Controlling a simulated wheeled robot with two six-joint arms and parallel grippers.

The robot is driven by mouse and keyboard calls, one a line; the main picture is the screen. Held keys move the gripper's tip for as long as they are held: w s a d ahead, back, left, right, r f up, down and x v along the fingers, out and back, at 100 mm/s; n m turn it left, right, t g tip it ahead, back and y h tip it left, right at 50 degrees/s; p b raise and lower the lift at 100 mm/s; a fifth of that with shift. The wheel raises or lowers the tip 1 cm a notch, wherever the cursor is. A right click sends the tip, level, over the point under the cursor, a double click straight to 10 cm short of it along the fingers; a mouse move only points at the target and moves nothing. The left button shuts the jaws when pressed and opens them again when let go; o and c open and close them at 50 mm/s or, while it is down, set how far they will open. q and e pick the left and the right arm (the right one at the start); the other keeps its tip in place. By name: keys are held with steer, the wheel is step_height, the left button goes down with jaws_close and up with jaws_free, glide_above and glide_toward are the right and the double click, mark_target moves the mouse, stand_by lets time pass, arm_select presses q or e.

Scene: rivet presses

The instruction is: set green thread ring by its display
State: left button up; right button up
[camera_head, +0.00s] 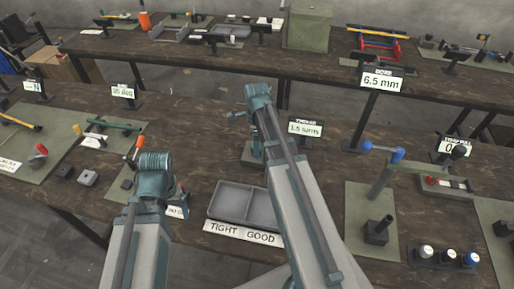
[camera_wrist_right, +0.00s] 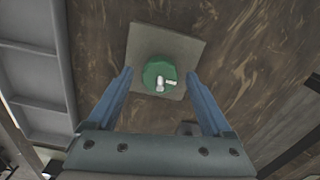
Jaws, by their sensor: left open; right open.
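The green thread ring (camera_wrist_right: 152,70) shows in the right wrist view as a round green piece with a small white handle. It sits on a grey-green square plate (camera_wrist_right: 185,45) on the dark table. My right gripper (camera_wrist_right: 159,76) is open above it, one finger to each side, and not visibly closed on it. In the head view my right arm hides most of that spot. The display reading 1.5 turns (camera_head: 305,128) stands just right of my right arm. My left gripper (camera_head: 153,178) hangs over the left part of the table; its fingers are largely hidden.
A fixture with a blue-ended handle (camera_head: 382,150) and capped pieces (camera_head: 448,256) stand at the right.

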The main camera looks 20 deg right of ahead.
jaws_close()
stand_by(0.4)
steer(key=shift+n, duration=0.3)
